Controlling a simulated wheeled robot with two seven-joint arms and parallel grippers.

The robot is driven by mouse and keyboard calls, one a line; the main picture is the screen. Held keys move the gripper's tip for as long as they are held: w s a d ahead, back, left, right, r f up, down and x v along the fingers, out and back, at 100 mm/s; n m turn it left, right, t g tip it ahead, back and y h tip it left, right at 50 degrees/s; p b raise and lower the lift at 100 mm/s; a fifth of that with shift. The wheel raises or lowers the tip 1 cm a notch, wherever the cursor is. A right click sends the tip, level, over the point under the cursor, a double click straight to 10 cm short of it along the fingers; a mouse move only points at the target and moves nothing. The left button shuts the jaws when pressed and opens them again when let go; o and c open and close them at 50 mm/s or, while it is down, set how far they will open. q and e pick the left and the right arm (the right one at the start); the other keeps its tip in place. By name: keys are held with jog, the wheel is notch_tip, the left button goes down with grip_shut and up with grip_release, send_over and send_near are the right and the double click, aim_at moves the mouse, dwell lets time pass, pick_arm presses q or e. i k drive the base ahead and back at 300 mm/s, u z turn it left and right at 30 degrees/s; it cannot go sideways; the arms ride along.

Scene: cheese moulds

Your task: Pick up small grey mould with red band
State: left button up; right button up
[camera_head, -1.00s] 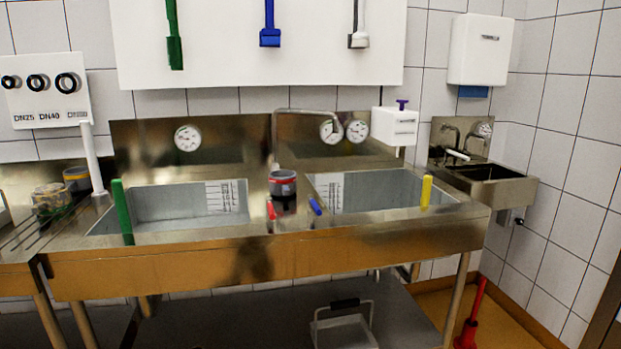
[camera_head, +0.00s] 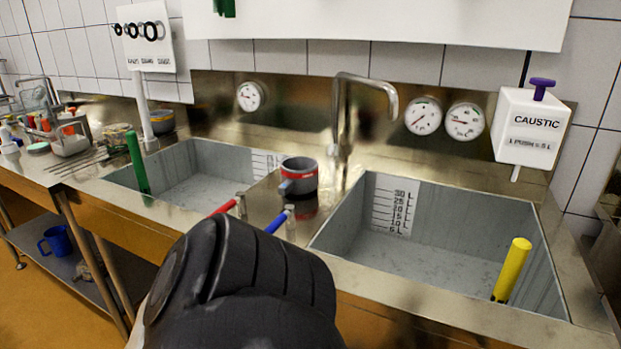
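The small grey mould with a red band (camera_head: 299,178) stands upright on the steel strip between the two sinks, behind the red and blue tap handles. Its red band runs near the rim, and a grey-blue part juts from its front left side. Nothing is touching it that I can see. A dark, rounded link of one of my arms fills the lower middle of the view, in front of the sink edge. Neither gripper's fingers show.
The left sink (camera_head: 121,181) has a green upright tube (camera_head: 137,162); the right sink (camera_head: 322,241) has a yellow one (camera_head: 512,270). A faucet (camera_head: 341,120) rises behind the mould. Red (camera_head: 224,208) and blue (camera_head: 277,222) handles stand in front. A caustic dispenser (camera_head: 530,130) hangs right.

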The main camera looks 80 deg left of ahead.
aim_at(299, 175)
jog(key=u, duration=2.25)
